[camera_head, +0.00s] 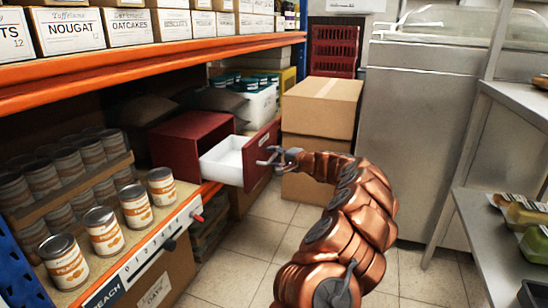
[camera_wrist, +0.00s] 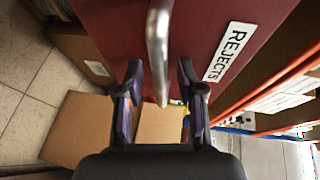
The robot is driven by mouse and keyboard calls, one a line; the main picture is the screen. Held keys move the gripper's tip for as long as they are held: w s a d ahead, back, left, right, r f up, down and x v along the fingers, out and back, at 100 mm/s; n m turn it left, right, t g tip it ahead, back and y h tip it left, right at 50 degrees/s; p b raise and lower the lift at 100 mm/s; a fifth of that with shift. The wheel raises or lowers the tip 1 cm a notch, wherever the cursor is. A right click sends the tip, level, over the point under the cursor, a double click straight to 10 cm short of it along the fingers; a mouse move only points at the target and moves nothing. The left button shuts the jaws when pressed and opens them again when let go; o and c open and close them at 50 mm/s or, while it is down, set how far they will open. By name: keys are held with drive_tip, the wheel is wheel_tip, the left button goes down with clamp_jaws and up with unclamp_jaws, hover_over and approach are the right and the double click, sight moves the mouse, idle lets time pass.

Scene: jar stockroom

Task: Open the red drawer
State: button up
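The red drawer (camera_head: 262,148) is pulled well out of its dark red cabinet (camera_head: 183,140) on the shelf at centre left. Its white, empty-looking inside (camera_head: 226,160) shows. In the wrist view the red front (camera_wrist: 105,20) carries a metal bar handle (camera_wrist: 158,35) and a white REJECTS label (camera_wrist: 229,51). My gripper (camera_head: 270,156) is at the drawer front. In the wrist view my gripper (camera_wrist: 160,72) has its two fingers apart, one on each side of the handle's near end, with gaps visible. It holds nothing.
Several orange-labelled cans (camera_head: 105,230) stand on the shelf at left, near its front edge. Stacked cardboard boxes (camera_head: 322,107) stand behind the drawer. A metal side table (camera_head: 490,235) is at right. Tiled floor (camera_head: 232,258) between is clear.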

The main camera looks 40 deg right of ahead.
drive_tip(key=shift+s+d, duration=0.1)
drive_tip(key=v, duration=1.1)
drive_tip(key=shift+s, duration=0.4)
